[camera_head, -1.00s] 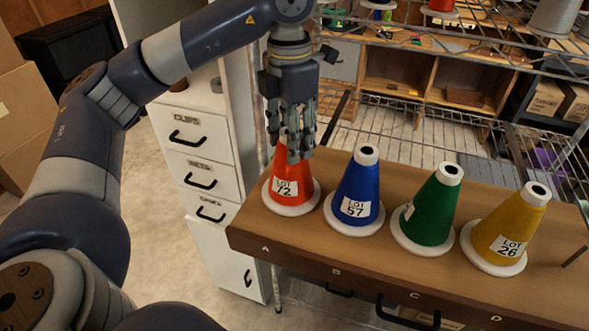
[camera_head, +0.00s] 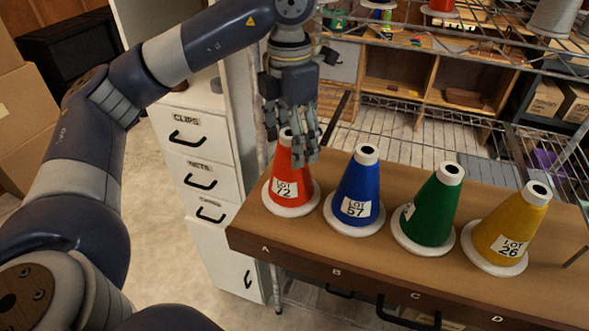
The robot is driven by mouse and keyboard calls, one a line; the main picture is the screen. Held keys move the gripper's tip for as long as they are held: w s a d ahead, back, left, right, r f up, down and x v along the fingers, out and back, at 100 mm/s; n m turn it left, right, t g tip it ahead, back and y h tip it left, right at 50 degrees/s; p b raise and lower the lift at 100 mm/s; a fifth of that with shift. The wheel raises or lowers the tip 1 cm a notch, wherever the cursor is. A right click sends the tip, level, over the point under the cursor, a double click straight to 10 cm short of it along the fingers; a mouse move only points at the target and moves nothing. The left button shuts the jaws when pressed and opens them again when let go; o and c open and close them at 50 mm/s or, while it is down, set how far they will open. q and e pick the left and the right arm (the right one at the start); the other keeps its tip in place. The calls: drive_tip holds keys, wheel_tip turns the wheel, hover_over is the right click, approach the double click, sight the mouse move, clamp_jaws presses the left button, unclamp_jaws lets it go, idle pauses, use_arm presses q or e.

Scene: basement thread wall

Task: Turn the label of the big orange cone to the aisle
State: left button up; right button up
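The orange-red cone (camera_head: 288,172) stands upright at the left end of the brown shelf board (camera_head: 262,231), by the letter A. Its white label reads "LOT 72" and faces the front edge, towards my camera. My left gripper (camera_head: 298,140) points down over the cone's top. Its fingers look spread, with the white tip showing at their left; one finger reaches low on the tip's right side. Whether any finger touches the cone is unclear. My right gripper is out of view.
A blue cone (camera_head: 356,190), green cone (camera_head: 430,212) and yellow cone (camera_head: 509,232) stand in a row to the right, the blue one close by. A white drawer cabinet (camera_head: 200,158) stands left of the board. Wire shelving (camera_head: 440,119) lies behind.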

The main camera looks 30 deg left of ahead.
use_arm(q)
wheel_tip(320, 180, up, 12)
idle(0.9)
